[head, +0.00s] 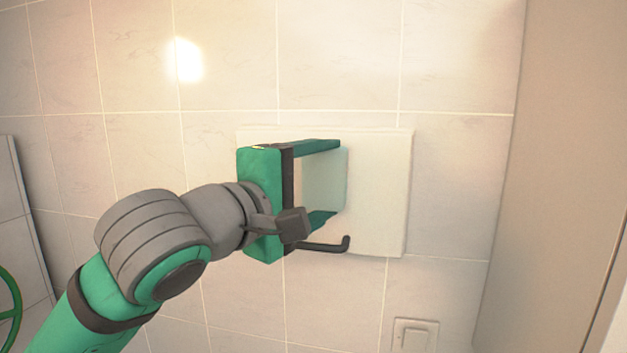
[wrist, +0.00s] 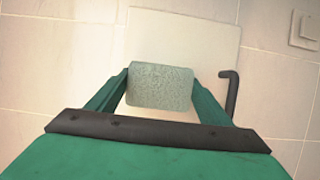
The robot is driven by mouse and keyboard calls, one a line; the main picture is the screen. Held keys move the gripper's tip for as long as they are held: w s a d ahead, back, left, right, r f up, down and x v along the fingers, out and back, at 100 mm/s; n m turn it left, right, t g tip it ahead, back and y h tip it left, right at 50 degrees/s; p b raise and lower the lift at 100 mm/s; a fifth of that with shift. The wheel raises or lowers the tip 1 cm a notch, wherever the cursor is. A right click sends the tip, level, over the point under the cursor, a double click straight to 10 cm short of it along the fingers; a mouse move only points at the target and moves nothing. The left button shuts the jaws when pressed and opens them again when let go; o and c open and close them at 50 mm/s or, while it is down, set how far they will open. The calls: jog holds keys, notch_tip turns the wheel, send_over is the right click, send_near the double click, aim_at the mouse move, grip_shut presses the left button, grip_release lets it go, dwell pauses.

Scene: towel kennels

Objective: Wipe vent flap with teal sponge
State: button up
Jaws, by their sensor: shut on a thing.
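The vent flap (head: 384,190) is a pale, flat, square panel on the tiled wall. It also shows in the wrist view (wrist: 215,32), straight ahead of the fingers. My gripper (head: 335,180) is in front of the flap's left part, with its green fingers pointing at it. It is shut on the teal sponge (wrist: 160,86), a pale grey-green speckled block between the two fingers. The sponge also shows in the head view (head: 323,182), against or very near the flap's face; I cannot tell whether it touches. Part of the flap is hidden behind sponge and gripper.
A dark bent rod (head: 330,247) crosses the flap's lower edge; its mounting is hidden. A wall switch (head: 415,334) is below right. A plain beige upright surface (head: 560,130) stands at the right. The tiles above the flap are clear.

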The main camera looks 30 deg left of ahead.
jog(key=shift+w+d, duration=0.3)
jog(key=shift+d, duration=1.1)
jog(key=shift+w+d, duration=0.35)
jog(key=shift+d, duration=1)
jog(key=shift+w+d, duration=0.3)
jog(key=shift+d, duration=1.1)
jog(key=shift+s+a, duration=0.25)
jog(key=shift+a, duration=0.95)
jog(key=shift+s+a, duration=0.2)
jog(key=shift+a, duration=1.05)
jog(key=shift+s+a, duration=0.25)
jog(key=shift+a, duration=0.95)
jog(key=s+a, duration=0.3)
jog(key=a, duration=0.9)
jog(key=shift+a, duration=0.3)
jog(key=shift+s, duration=0.15)
jog(key=shift+s+d, duration=0.25)
jog(key=shift+s, duration=0.7)
jog(key=shift+s+d, duration=0.3)
jog(key=shift+s, duration=0.6)
jog(key=shift+s+d, duration=0.25)
jog(key=shift+s, duration=0.7)
jog(key=shift+s, duration=0.15)
jog(key=shift+s+d, duration=0.2)
jog(key=shift+s, duration=0.45)
jog(key=shift+s+d, duration=0.15)
jog(key=shift+s, duration=0.45)
